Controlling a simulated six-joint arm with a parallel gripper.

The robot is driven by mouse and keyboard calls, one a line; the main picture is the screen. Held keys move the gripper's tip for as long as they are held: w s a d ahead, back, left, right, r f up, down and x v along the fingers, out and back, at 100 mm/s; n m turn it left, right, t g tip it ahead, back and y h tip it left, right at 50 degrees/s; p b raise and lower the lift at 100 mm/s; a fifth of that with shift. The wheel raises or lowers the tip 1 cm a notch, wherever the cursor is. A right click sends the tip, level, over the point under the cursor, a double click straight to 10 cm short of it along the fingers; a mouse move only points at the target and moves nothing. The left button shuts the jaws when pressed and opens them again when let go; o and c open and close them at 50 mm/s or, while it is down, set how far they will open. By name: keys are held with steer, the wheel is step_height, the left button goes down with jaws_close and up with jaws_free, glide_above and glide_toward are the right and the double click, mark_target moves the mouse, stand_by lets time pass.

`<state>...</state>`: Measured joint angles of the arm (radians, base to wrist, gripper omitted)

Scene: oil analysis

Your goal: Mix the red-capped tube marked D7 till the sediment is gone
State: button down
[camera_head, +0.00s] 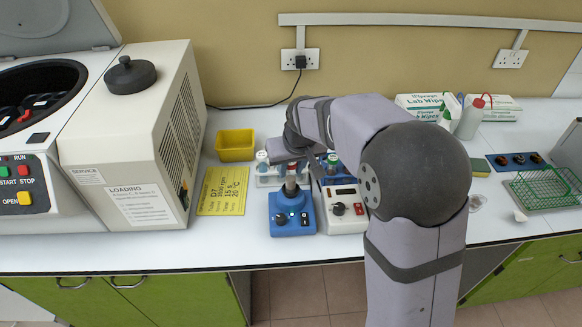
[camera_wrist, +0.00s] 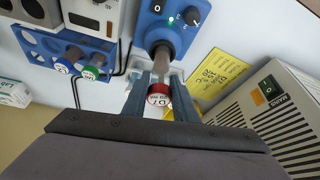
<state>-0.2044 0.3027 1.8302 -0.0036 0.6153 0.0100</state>
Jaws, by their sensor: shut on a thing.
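The red-capped tube (camera_wrist: 158,97), with D7 on its cap, stands between the fingers of my gripper (camera_wrist: 160,84) in the wrist view. My gripper is shut on it just below the cap. The tube's lower end points at the dark cup (camera_wrist: 164,50) of the blue vortex mixer (camera_wrist: 165,12). It appears to be at or in the cup; contact is hard to tell. In the head view the blue mixer (camera_head: 292,215) stands below my gripper (camera_head: 298,165). Sediment inside the tube cannot be made out. A small green light shows beside the mixer's knob.
A blue rack (camera_wrist: 38,42) holds tubes with blue and green caps. A white device (camera_head: 343,210) stands right of the mixer. Left are a yellow card (camera_head: 222,191), a yellow bin (camera_head: 235,145) and the centrifuge (camera_head: 135,140).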

steer(key=shift+r+p, duration=3.65)
steer(key=shift+r, duration=0.85)
